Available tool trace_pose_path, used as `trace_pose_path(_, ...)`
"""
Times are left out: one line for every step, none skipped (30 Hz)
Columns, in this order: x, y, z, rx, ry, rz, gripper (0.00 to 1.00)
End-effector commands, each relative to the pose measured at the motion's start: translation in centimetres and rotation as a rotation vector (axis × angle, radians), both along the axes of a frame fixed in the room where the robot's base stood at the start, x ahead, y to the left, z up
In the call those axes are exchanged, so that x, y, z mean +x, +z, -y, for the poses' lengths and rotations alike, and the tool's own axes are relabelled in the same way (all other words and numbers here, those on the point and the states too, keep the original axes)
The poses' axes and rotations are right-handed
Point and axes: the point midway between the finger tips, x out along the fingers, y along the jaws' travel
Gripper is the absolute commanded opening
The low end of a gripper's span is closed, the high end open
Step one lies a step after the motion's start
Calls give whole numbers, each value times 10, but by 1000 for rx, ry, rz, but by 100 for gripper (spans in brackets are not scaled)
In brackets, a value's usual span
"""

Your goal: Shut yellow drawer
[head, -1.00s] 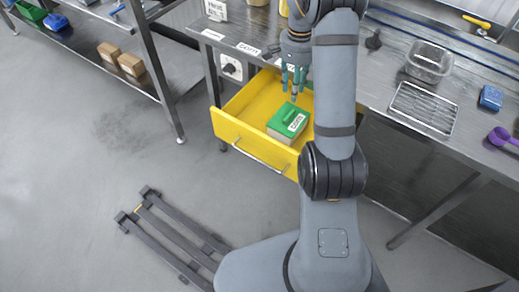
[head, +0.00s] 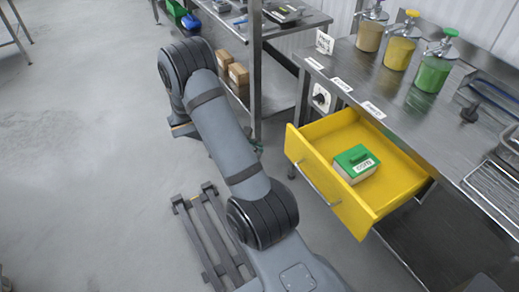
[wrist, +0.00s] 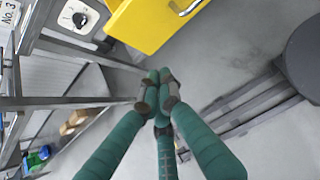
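The yellow drawer (head: 315,163) stands pulled out from under the steel counter in the head view. A box with a green lid (head: 354,160) lies inside it. The drawer's bar handle (head: 318,184) runs along its front face. In the wrist view the drawer front (wrist: 142,22) and part of its handle show at the top. My gripper (wrist: 158,92) has its green fingers drawn together, with nothing visible between them. It appears apart from the drawer, off to its front left. In the head view my arm hides most of the gripper.
The counter (head: 400,98) holds several pump jars and a wire rack (head: 492,187). A steel shelf (head: 286,25) with cardboard boxes (head: 238,77) stands behind my arm. A dark floor frame (head: 213,240) lies left of my base. Open floor lies before the drawer.

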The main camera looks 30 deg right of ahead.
Motion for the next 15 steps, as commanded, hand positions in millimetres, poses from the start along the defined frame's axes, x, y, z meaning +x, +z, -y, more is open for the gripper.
trace_pose_path(0,-4,2,3,9,-5,0)
trace_pose_path(0,-6,4,4,10,-5,0)
trace_pose_path(-1,-9,7,4,10,-7,0)
trace_pose_path(-1,-12,10,4,9,-6,0)
trace_pose_path(-1,-15,13,4,9,-6,0)
trace_pose_path(-2,-21,17,5,9,-8,0)
trace_pose_path(-2,-24,21,5,8,-7,0)
trace_pose_path(-2,-29,26,4,7,-7,0)
trace_pose_path(-3,-34,32,4,6,-8,0)
trace_pose_path(-3,-39,36,5,7,-8,0)
trace_pose_path(-3,-44,41,5,7,-7,0)
trace_pose_path(-3,-50,47,5,7,-7,0)
trace_pose_path(-4,-54,51,5,6,-5,0)
trace_pose_path(-4,-59,56,5,7,-7,0)
trace_pose_path(-4,-64,62,4,6,-5,0)
